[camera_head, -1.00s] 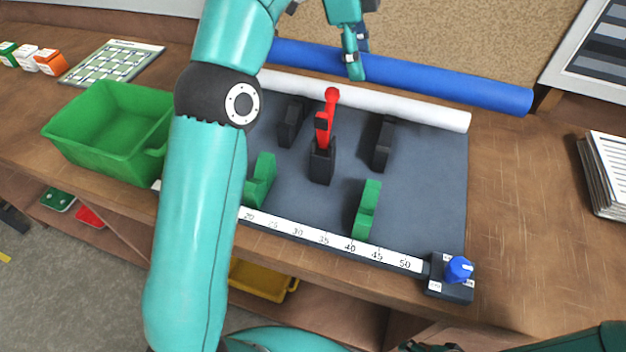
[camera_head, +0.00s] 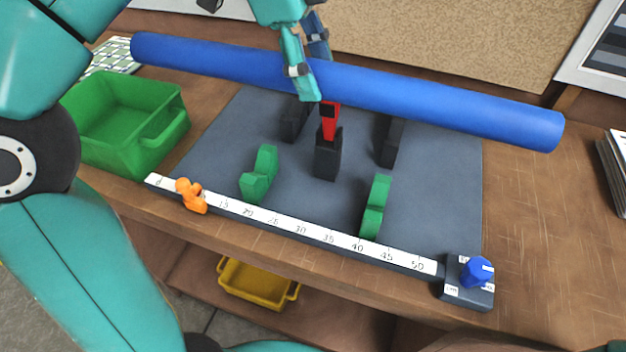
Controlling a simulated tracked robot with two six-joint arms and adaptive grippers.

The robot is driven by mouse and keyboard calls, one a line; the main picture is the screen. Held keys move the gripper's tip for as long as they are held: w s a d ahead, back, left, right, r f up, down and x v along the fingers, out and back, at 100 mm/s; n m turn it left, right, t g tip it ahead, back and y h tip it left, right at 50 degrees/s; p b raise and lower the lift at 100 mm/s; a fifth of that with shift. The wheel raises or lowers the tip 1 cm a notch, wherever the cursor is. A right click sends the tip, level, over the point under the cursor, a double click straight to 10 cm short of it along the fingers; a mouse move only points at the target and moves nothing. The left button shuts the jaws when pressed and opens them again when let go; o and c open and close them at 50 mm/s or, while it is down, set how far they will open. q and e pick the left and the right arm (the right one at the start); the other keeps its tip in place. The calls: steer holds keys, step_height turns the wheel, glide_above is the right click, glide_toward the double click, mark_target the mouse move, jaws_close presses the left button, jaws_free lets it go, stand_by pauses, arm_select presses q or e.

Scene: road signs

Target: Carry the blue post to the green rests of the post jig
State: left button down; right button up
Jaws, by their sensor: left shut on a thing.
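The blue post (camera_head: 430,106) is a long thick tube, tilted down to the right, across the back of the grey post jig (camera_head: 225,150). My left gripper (camera_head: 308,76) is shut on it near its middle, one finger in front and one behind. The post appears held up in the air. The two green rests, left (camera_head: 260,172) and right (camera_head: 376,207), stand empty near the jig's front. Two black rests, left (camera_head: 293,122) and right (camera_head: 391,145), stand farther back, their tops hidden by the post. The white post is hidden now. My right gripper is not in view.
A red clamp lever (camera_head: 328,122) on a black block (camera_head: 327,160) stands between the rests. A ruler (camera_head: 315,234) with an orange stop (camera_head: 191,196) runs along the front, ending at a blue knob (camera_head: 476,270). A green bin (camera_head: 130,122) stands left.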

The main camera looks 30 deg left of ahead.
arm_select(q)
steer(key=shift+f+b, duration=1.8)
steer(key=shift+f, duration=7.8)
steer(key=shift+f, duration=0.1)
steer(key=c, duration=0.5)
jaws_free()
steer(key=p+v, duration=0.1)
steer(key=v, duration=1.1)
